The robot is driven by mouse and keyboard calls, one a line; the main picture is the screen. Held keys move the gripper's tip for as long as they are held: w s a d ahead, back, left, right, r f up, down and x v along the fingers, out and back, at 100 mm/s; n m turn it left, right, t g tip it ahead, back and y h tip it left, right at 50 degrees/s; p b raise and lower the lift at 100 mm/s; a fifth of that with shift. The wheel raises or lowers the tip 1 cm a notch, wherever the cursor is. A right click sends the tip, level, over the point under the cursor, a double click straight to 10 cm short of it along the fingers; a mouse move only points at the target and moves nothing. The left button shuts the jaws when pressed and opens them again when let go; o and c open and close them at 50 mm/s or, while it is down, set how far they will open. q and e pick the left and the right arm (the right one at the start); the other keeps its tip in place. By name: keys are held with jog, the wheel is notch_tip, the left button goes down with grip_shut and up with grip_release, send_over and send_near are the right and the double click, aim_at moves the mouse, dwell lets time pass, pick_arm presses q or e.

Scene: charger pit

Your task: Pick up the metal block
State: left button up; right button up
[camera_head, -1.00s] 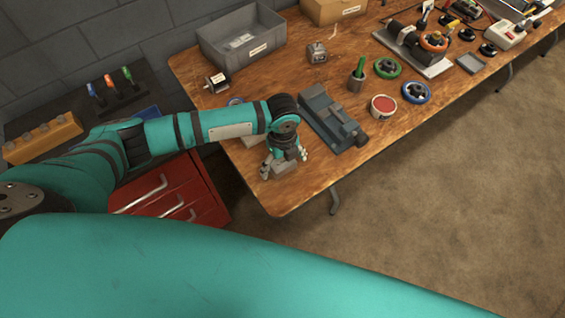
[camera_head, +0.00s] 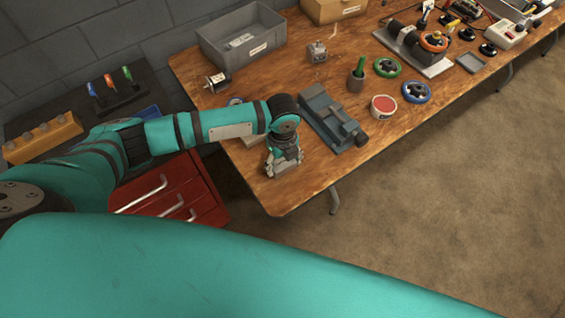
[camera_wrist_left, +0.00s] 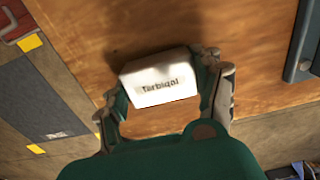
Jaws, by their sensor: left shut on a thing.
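The metal block (camera_wrist_left: 158,76) is a pale block with a printed label, seen between the two fingers in the left wrist view. My left gripper (camera_wrist_left: 163,84) is shut on it, with a finger against each side. In the head view my left gripper (camera_head: 284,168) points down at the near left corner of the wooden table, and its fingers largely hide the block. I cannot tell whether the block still touches the table. My right gripper is not in view.
A grey vise (camera_head: 330,117) stands just right of the gripper. A red tin (camera_head: 383,106), a green handwheel (camera_head: 387,67) and a blue handwheel (camera_head: 416,91) lie beyond it. A grey bin (camera_head: 242,37) stands at the back. Red drawers (camera_head: 180,192) are left of the table (camera_head: 300,190).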

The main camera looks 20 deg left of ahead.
aim_at(283, 161)
pick_arm(q)
jog(key=shift+r, duration=0.1)
jog(key=shift+r, duration=0.55)
notch_tip(283, 161, up, 2)
jog(key=shift+r+b, duration=0.2)
jog(key=shift+b, duration=0.15)
jog(key=s+r+b, duration=0.1)
jog(key=s, duration=1.5)
jog(key=shift+d+r, duration=0.15)
